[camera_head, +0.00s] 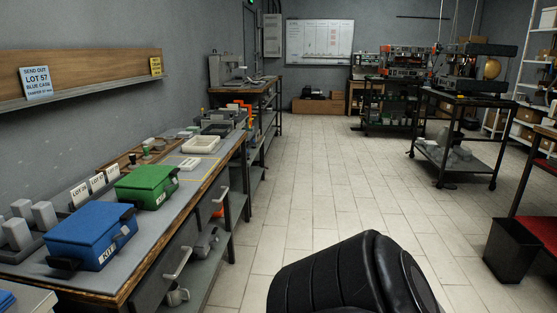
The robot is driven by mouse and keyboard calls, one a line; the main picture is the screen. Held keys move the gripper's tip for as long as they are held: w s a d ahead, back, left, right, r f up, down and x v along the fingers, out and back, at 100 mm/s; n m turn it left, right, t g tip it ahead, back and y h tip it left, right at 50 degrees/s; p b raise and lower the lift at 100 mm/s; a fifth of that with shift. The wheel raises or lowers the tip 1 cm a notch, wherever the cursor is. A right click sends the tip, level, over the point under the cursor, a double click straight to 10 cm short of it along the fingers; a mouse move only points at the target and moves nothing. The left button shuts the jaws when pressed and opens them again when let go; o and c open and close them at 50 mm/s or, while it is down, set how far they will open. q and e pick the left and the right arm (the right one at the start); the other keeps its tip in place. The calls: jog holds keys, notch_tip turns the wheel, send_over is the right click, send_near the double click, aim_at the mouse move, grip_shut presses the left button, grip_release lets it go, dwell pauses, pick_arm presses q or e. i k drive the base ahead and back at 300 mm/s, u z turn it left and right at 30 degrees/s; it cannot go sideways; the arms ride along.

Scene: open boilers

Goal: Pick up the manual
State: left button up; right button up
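I cannot make out a manual in this view. On the long workbench (120,276) at the left are a blue case (93,231) labelled KIT and a green case (147,185), both with lids down. Small LOT cards (97,182) stand behind them. A sign reading SEND OUT LOT 57 BLUE CASE (36,83) and a smaller yellow sign (156,66) are on the wall shelf (100,82) above. Neither of my grippers shows.
A tiled floor aisle (310,180) runs clear to the far wall. A wheeled cart (465,100) with machines stands right. A whiteboard (319,40) hangs at the back.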

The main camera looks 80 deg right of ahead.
aim_at(190, 164)
jog(key=z, duration=2.65)
jog(key=i, duration=6.35)
jog(key=u, duration=5.2)
jog(key=i, duration=0.35)
